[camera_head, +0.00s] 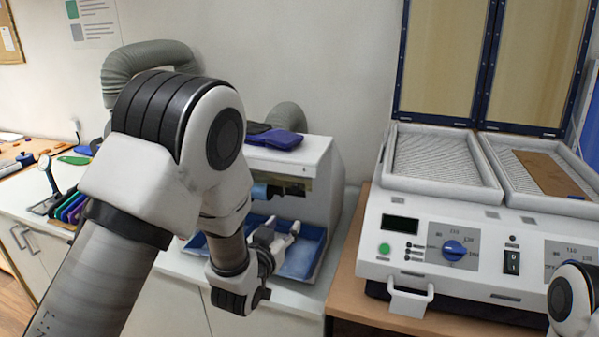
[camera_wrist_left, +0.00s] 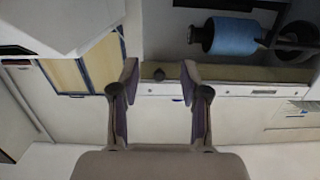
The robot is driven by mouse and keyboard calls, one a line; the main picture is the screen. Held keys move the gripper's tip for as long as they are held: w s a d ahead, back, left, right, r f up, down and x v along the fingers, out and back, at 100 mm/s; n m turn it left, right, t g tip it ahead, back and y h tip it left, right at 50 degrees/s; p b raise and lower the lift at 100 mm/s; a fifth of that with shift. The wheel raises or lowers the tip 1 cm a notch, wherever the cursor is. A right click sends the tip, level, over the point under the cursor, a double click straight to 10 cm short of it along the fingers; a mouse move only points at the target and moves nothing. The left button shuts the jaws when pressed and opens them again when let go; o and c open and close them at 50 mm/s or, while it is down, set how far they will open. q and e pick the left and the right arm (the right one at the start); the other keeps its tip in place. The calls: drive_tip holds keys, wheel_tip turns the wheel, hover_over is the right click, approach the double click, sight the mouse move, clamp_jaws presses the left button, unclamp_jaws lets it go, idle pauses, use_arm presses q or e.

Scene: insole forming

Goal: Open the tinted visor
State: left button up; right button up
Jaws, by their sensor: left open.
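A white machine (camera_head: 318,170) with an open front stands behind my left arm. The tinted visor seems to be the narrow olive-brown strip (camera_head: 297,186) under its hood, largely hidden by my arm. My left gripper (camera_head: 284,232) is open and empty over the blue tray at the machine's front. My right gripper is out of view.
The blue tray (camera_head: 304,262) lies in the machine's opening. A blue roller (camera_wrist_left: 235,35) on a shaft shows in the left wrist view. A white heating press (camera_head: 455,215) with raised framed lids (camera_head: 440,60) stands to the right. Tools lie on the left counter (camera_head: 20,193).

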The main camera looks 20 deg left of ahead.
use_arm(q)
drive_tip(key=t, duration=0.1)
approach(295, 188)
drive_tip(key=w, duration=0.2)
drive_tip(key=w+p, duration=0.3)
drive_tip(key=w, duration=0.4)
drive_tip(key=shift+w+d+f+p, duration=0.1)
drive_tip(key=shift+w+p, duration=0.2)
drive_tip(key=shift+s, duration=0.1)
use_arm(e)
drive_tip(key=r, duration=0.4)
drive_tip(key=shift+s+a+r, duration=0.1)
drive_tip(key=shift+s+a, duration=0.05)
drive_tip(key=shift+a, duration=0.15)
use_arm(q)
clamp_jaws()
